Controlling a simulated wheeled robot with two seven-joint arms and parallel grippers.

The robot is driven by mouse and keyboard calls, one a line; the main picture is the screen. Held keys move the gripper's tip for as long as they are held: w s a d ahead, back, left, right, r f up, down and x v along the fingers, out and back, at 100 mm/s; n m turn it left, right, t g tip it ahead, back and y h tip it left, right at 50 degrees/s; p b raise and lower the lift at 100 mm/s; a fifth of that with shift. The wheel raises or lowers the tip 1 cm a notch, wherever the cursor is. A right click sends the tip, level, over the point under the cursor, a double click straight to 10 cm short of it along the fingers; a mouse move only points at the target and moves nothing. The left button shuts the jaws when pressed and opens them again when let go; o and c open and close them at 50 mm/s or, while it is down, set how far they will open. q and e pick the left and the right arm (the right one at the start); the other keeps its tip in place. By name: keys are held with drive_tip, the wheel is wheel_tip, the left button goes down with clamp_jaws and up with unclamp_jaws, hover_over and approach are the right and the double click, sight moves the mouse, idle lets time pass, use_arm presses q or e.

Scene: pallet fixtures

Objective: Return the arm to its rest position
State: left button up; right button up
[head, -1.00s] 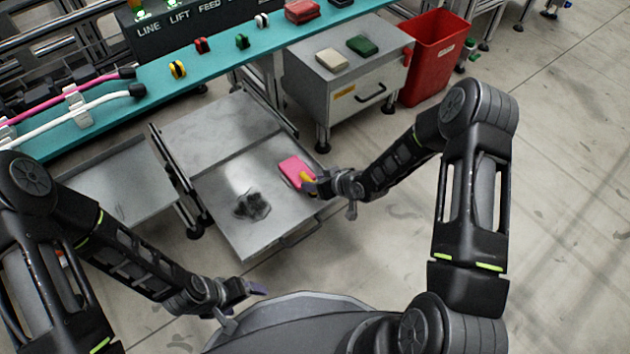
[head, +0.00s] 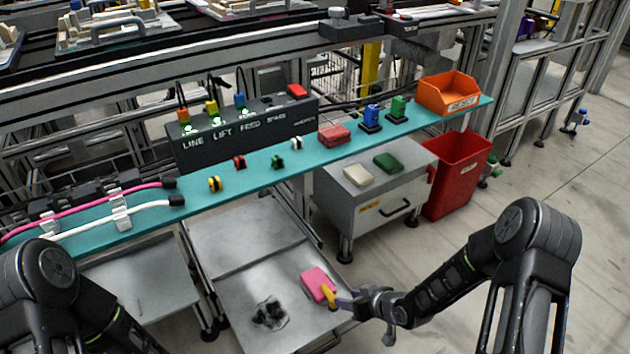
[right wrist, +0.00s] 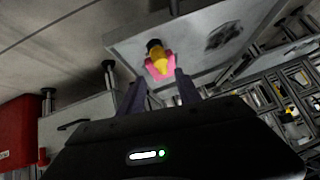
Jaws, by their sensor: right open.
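My right gripper (head: 345,300) is at the right edge of a low metal table (head: 245,265), beside a pink block (head: 317,283). A small yellow piece (head: 329,296) lies against the block's near right side. In the right wrist view, my right gripper (right wrist: 160,93) has its two fingers spread with nothing between them. The yellow piece (right wrist: 158,62), with a dark end, shows in front of the pink block (right wrist: 150,70), beyond the fingertips. My left arm enters at the lower left of the head view; its gripper is out of the picture.
A teal shelf (head: 240,188) with small coloured parts and a LINE/LIFT/FEED box (head: 245,133) runs above the table. A grey cabinet (head: 375,205), a red bin (head: 457,175) and an orange tray (head: 448,93) stand to the right.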

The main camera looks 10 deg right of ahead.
drive_tip(key=s+a+f+m+g, duration=0.15)
drive_tip(key=s+a, duration=0.25)
drive_tip(key=s, duration=0.4)
drive_tip(key=s+a+f+m+g, duration=0.1)
drive_tip(key=s+a+m+g, duration=0.15)
drive_tip(key=s, duration=0.55)
drive_tip(key=s+a+f+m+g, duration=0.1)
drive_tip(key=s+a+f+g, duration=0.2)
drive_tip(key=s, duration=0.5)
use_arm(q)
wheel_tip(320, 180, up, 31)
drive_tip(key=s+d+p, duration=0.1)
drive_tip(key=s+p, duration=0.1)
drive_tip(key=p, duration=2.9)
drive_tip(key=shift+d+r+g, duration=0.2)
drive_tip(key=shift+d+g, duration=0.1)
drive_tip(key=shift+d, duration=0.1)
use_arm(e)
wheel_tip(320, 180, up, 32)
drive_tip(key=s+a, duration=0.1)
drive_tip(key=a, duration=0.1)
drive_tip(key=shift+s+a, duration=0.25)
drive_tip(key=shift+a, duration=0.1)
use_arm(q)
drive_tip(key=shift+s, duration=0.1)
use_arm(e)
drive_tip(key=shift+f, duration=0.15)
